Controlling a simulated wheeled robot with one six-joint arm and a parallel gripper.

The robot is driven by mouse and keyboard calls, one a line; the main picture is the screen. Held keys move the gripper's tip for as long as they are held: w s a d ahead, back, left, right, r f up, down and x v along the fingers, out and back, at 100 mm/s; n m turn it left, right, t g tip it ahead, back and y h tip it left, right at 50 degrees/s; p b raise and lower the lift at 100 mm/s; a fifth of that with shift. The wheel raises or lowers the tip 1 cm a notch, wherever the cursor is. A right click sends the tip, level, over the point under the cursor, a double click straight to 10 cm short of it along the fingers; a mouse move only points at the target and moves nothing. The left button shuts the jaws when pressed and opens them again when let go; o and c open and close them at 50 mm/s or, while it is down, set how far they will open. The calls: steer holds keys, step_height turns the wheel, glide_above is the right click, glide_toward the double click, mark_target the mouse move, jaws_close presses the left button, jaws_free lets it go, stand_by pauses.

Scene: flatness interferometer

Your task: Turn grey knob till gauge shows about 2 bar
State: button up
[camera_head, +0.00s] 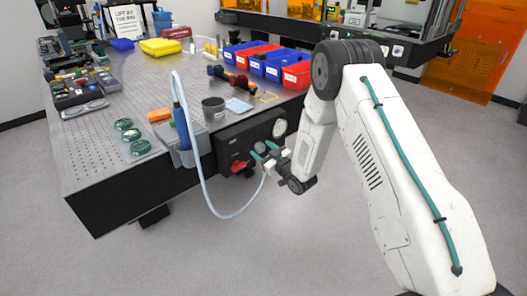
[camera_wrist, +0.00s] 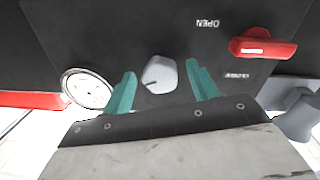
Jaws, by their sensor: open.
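The grey knob (camera_wrist: 159,75) sits on a black panel below the table edge. In the wrist view it lies between the two teal fingers of my gripper (camera_wrist: 159,88), with a gap on each side. My gripper is open around the knob and does not visibly touch it. The round white gauge (camera_wrist: 86,89) is at the left in the wrist view, and its needle is too small to read. In the head view the gauge (camera_head: 279,128) is above my gripper (camera_head: 264,152), and the knob (camera_head: 261,147) shows just beside the fingertips.
A red handle (camera_wrist: 263,48) on the same panel is close to the gripper, near the word OPEN. A pale hose (camera_head: 190,140) loops down in front of the table edge. A dark cup (camera_head: 213,109) and red and blue bins (camera_head: 296,76) stand on the perforated table (camera_head: 150,90).

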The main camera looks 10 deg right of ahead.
steer(key=c, duration=1)
steer(key=shift+m, duration=0.5)
steer(key=o, duration=1)
